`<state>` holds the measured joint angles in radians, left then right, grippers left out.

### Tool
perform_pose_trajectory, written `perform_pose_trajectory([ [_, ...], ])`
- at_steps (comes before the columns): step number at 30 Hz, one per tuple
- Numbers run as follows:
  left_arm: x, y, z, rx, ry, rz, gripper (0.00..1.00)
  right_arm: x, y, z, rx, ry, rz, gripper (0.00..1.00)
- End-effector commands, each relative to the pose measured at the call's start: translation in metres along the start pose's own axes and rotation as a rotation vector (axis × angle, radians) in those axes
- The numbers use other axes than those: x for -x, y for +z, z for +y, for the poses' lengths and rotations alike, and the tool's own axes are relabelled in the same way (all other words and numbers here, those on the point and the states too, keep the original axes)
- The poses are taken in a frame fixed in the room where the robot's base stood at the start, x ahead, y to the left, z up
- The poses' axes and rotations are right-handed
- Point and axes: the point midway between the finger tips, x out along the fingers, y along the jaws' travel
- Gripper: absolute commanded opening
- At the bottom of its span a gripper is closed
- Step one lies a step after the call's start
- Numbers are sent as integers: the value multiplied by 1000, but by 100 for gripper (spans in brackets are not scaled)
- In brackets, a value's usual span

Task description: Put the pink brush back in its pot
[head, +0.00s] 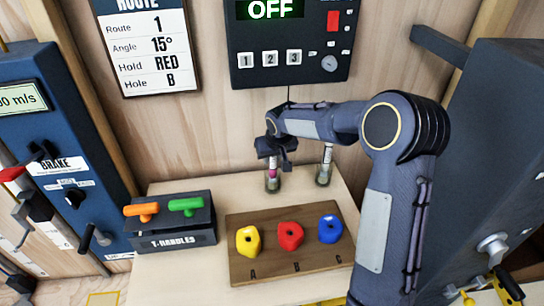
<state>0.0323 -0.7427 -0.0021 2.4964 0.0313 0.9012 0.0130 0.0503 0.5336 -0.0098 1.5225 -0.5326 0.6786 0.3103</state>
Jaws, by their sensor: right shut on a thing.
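My right gripper (276,156) is shut on the pink brush (272,171), close to the wall at the back of the table. The gripper hides the upper part of the brush. The pink part shows just below the jaws, in line with the mouth of a small clear pot (273,185). The brush looks upright, with its lower end at or inside this pot; I cannot tell how deep. A second clear pot (323,177) with a pale brush (327,156) standing in it is to the right. My left gripper is not in view.
A wooden board (251,274) with yellow, red and blue holds lies in front of the pots. A T-handles box (172,237) with orange and green handles stands left. A control box (290,50) hangs above. A dark panel (490,150) is at right.

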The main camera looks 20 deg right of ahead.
Motion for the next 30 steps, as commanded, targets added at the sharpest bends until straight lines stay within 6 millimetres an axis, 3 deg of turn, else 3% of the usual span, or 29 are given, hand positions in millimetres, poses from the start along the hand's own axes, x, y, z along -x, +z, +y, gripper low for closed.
perform_pose_trajectory([
  [3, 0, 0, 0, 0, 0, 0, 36, 0, 0, 0, 0, 0, 0, 0],
  [4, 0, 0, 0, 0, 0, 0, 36, 0, 0, 0, 0, 0, 0, 26],
  [9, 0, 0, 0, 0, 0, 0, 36, 0, 0, 0, 0, 0, 0, 48],
  [20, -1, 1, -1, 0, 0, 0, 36, 7, -1, 0, -1, 0, 3, 48],
  [30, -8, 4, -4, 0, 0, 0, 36, 62, -1, 0, -1, -1, 4, 48],
])
